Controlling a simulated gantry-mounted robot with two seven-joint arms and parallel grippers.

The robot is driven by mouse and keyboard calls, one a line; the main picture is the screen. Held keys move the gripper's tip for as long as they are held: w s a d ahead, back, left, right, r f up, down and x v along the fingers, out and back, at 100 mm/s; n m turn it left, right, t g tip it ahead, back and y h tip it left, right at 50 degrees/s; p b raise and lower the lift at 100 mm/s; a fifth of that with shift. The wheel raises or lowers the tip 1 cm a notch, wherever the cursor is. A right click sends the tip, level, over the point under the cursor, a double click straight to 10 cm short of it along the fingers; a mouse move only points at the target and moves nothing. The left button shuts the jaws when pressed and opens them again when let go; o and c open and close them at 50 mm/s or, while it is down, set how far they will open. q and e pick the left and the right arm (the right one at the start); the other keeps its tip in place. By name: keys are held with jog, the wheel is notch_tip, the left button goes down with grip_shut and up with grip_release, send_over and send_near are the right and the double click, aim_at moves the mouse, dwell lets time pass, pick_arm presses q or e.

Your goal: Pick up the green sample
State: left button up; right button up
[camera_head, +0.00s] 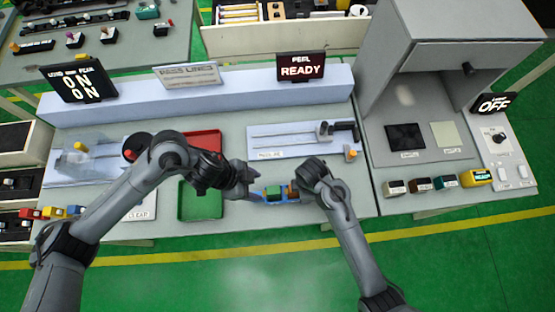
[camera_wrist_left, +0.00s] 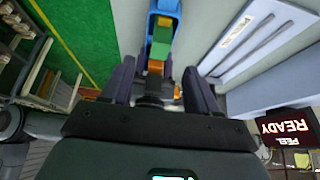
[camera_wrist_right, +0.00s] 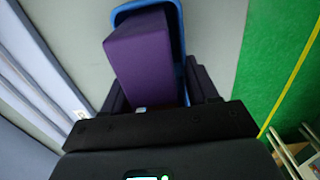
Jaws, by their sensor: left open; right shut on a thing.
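The green sample (camera_head: 273,191) is a small block in a narrow blue tray (camera_head: 257,197) above the front of the bench. In the left wrist view, the green sample (camera_wrist_left: 161,40) stands ahead of my left fingers, with an orange block (camera_wrist_left: 155,68) nearer to them. My left gripper (camera_head: 247,188) is open at the tray's left end. My right gripper (camera_head: 296,187) is at the right end, shut with its fingers on either side of the blue tray (camera_wrist_right: 180,45). A purple block (camera_wrist_right: 140,60) stands in the tray between those fingers and hides part of it.
A green tray (camera_head: 200,203) and a red tray (camera_head: 203,141) lie left of the blue one. A slotted fixture (camera_head: 290,140) is behind it. A sign (camera_head: 301,67) reads READY. A grey cabinet (camera_head: 445,60) stands at right. Bare bench shows right of my right gripper.

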aim_at(274, 195)
pick_arm(q)
jog(key=s+d+f+n+t+h, duration=0.1)
jog(key=s+d+f+t+h, duration=0.15)
jog(key=s+d, duration=0.45)
jog(key=s+d+f+n+t+h, duration=0.15)
jog(key=s+d+h, duration=0.3)
jog(key=s, duration=0.45)
jog(key=w+r+n+t+y, duration=0.1)
jog(key=w+n+t+y, duration=0.3)
jog(key=w+n+t, duration=0.4)
jog(key=a+f+n+t+y, duration=0.3)
jog(key=a+n+y, duration=0.3)
jog(key=n+y, duration=0.25)
jog(key=shift+m, duration=0.5)
jog(key=x, duration=0.4)
jog(key=shift+w+a+f, duration=0.1)
jog(key=shift+w+f, duration=0.1)
jog(key=shift+w, duration=0.1)
jog(key=shift+f+x, duration=0.15)
jog(key=shift+x, duration=1.3)
jog(key=shift+f+x, duration=0.2)
jog(key=shift+x, duration=1.25)
jog(key=shift+s, duration=0.15)
jog(key=c, duration=0.7)
